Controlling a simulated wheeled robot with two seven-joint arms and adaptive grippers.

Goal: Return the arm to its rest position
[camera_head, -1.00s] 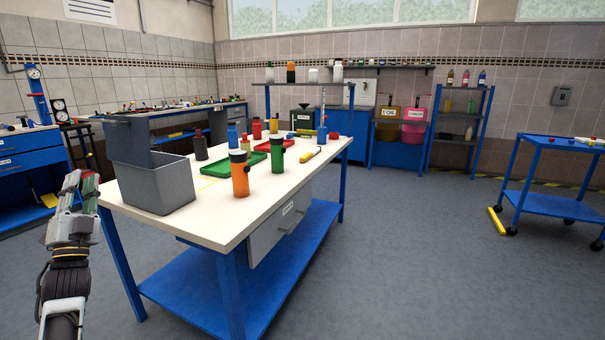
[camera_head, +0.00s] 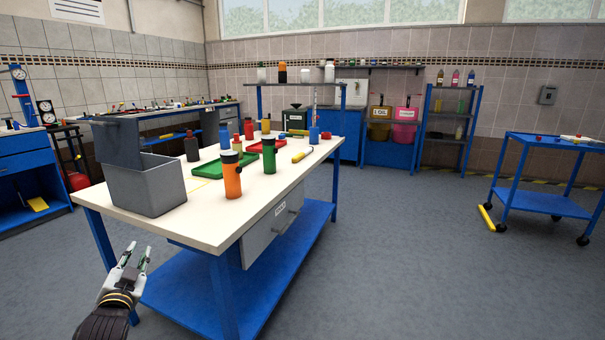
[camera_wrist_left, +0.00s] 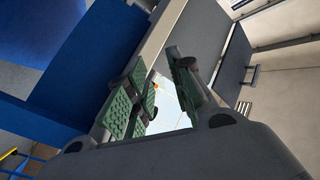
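My left gripper (camera_head: 136,256) is at the lower left in the head view, beside the near left corner of the white-topped table (camera_head: 215,230) and below its top. Its two fingers are apart with nothing between them. In the left wrist view the green-padded fingers (camera_wrist_left: 160,95) are spread, and the blue frame and the table edge show beyond them. My right gripper is in neither view.
The table bears a grey bin (camera_head: 148,188), an orange bottle (camera_head: 232,178), a green bottle (camera_head: 269,158) and a green tray (camera_head: 212,172). A blue trolley (camera_head: 540,200) stands at the right. The floor (camera_head: 400,260) between table and trolley is clear.

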